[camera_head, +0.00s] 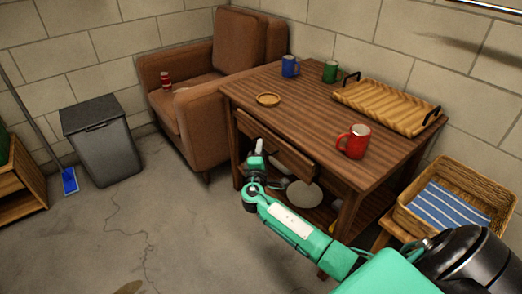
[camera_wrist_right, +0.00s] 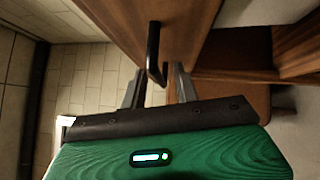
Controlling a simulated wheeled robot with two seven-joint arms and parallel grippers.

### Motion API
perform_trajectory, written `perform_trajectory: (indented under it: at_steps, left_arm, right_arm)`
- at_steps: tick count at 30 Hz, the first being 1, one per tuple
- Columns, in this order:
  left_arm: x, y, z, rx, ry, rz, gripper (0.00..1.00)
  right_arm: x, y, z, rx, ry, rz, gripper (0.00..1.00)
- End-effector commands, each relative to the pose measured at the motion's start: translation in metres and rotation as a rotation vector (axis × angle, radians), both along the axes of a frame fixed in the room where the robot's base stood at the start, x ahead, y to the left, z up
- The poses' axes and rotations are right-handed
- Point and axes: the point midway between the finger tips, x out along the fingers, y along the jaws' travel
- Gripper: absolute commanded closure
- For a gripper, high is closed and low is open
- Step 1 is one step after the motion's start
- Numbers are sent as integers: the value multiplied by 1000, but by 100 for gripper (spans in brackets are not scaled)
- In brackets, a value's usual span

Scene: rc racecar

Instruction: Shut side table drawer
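The wooden side table (camera_head: 300,100) stands against the wall, with its drawer (camera_head: 275,146) under the top on the near left side. The drawer front appears to stick out a little from the table. My right gripper (camera_head: 256,150) is at the drawer front, reaching in from the lower right. In the right wrist view its two fingers (camera_wrist_right: 157,82) are apart, with the black drawer handle (camera_wrist_right: 153,48) just ahead of and partly between them. I cannot tell whether they touch it. The drawer front (camera_wrist_right: 185,35) fills the upper middle there. My left gripper is out of view.
On the table are a red mug (camera_head: 353,142), a blue mug (camera_head: 290,66), a green mug (camera_head: 330,71), a small dish (camera_head: 267,99) and a tray (camera_head: 385,105). A brown armchair (camera_head: 190,100) stands close behind left, and a basket (camera_head: 480,185) at right.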

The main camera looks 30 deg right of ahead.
Motion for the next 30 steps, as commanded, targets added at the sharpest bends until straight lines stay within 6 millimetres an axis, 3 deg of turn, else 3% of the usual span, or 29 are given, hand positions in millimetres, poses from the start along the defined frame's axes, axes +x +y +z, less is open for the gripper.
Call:
perform_trajectory:
  at_steps: [12,13,18,25,30]
  left_arm:
    - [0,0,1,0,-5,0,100]
    - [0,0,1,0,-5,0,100]
    - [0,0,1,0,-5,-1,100]
    - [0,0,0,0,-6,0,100]
    - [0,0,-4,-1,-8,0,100]
  right_arm:
    - [8,-7,2,1,0,0,69]
    - [8,-7,2,1,0,0,71]
    - [8,-7,2,1,0,0,100]
    - [8,-9,1,1,1,0,100]
    - [10,-31,-1,-1,1,-2,100]
